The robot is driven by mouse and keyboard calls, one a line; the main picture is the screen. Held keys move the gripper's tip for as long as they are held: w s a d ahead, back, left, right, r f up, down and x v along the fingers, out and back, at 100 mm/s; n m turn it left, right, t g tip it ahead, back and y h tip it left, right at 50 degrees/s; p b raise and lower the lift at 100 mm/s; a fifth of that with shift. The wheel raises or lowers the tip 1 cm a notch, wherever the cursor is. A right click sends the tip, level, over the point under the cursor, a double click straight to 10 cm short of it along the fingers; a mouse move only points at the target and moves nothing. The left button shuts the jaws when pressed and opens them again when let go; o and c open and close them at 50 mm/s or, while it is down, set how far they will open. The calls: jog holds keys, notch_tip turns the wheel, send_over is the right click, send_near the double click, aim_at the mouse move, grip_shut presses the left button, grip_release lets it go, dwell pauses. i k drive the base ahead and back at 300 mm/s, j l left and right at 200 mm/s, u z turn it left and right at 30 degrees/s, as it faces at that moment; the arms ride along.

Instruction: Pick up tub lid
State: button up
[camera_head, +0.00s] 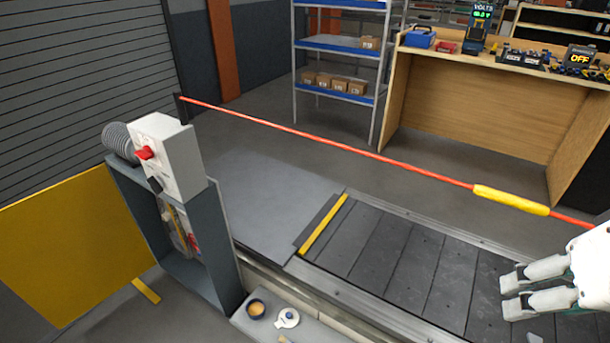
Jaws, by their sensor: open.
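My gripper (508,296) is at the right edge, over the conveyor slats and well to the right of the lid. Its two white fingers are apart, with nothing between them.
The slat conveyor (395,259) runs along the lower right. A red cord with a yellow sleeve (511,200) stretches above it. A grey post with a switch box (168,158) stands left of the ledge (250,326). A tan piece is cut off at the bottom edge.

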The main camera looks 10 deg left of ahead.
aim_at(288, 318)
jog(key=j+u, duration=0.35)
jog(key=i+j+u, duration=0.15)
jog(key=u, duration=0.25)
jog(key=i+j+u, duration=0.15)
jog(key=u, duration=0.2)
jog(key=j, duration=0.1)
